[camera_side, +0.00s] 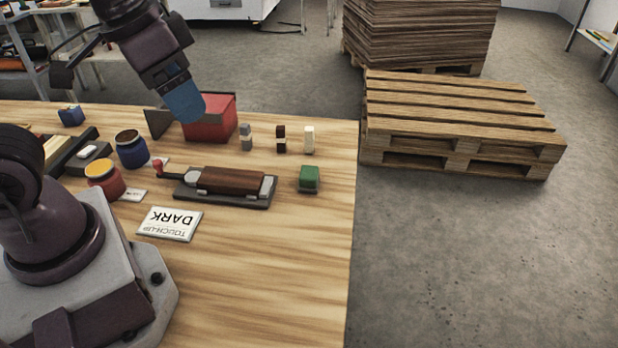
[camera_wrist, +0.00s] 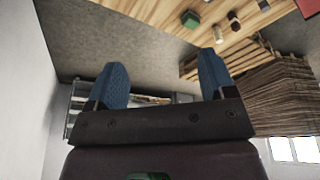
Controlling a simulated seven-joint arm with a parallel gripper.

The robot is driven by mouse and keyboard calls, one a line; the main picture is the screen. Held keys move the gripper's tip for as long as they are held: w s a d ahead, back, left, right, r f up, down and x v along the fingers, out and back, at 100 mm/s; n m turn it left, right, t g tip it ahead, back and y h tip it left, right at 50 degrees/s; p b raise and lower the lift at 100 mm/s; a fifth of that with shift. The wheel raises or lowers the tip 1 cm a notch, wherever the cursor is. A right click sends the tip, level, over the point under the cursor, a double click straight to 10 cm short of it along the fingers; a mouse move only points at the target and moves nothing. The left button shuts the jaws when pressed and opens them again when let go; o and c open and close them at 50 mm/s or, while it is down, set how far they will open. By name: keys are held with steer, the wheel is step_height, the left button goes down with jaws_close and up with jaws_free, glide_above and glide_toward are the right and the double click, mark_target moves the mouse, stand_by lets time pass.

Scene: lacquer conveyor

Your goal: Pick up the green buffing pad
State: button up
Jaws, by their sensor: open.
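The green buffing pad (camera_side: 309,178) is a small green block on a dark base, near the right edge of the wooden table (camera_side: 270,300). It also shows small at the top of the wrist view, as a green block (camera_wrist: 190,19) by the table edge. My gripper (camera_side: 187,106) is raised at the back of the table, left of and behind the pad and well apart from it. Its blue fingers (camera_wrist: 163,66) are spread, with nothing between them in the wrist view. In the side view it covers part of a red box.
A brown roller conveyor (camera_side: 232,181) lies left of the pad. Several small blocks, one white (camera_side: 309,140), stand behind it. The red box (camera_side: 212,120), a blue jar (camera_side: 131,150), a red jar (camera_side: 104,180) and a "TOUCH-UP DARK" card (camera_side: 170,223) stand farther left. The table's front right is clear.

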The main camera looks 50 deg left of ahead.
steer(key=w+f+n+g, duration=0.2)
steer(key=w+f+g, duration=0.1)
steer(key=w+f, duration=0.55)
steer(key=n+t+y, duration=0.3)
steer(key=n+y, duration=0.1)
steer(key=n, duration=0.4)
glide_toward(309, 172)
steer(key=x, duration=0.5)
steer(key=shift+a+f, duration=0.15)
steer(key=shift+a, duration=0.05)
steer(key=shift+d+x, duration=0.2)
steer(key=shift+x, duration=2.65)
steer(key=c, duration=1)
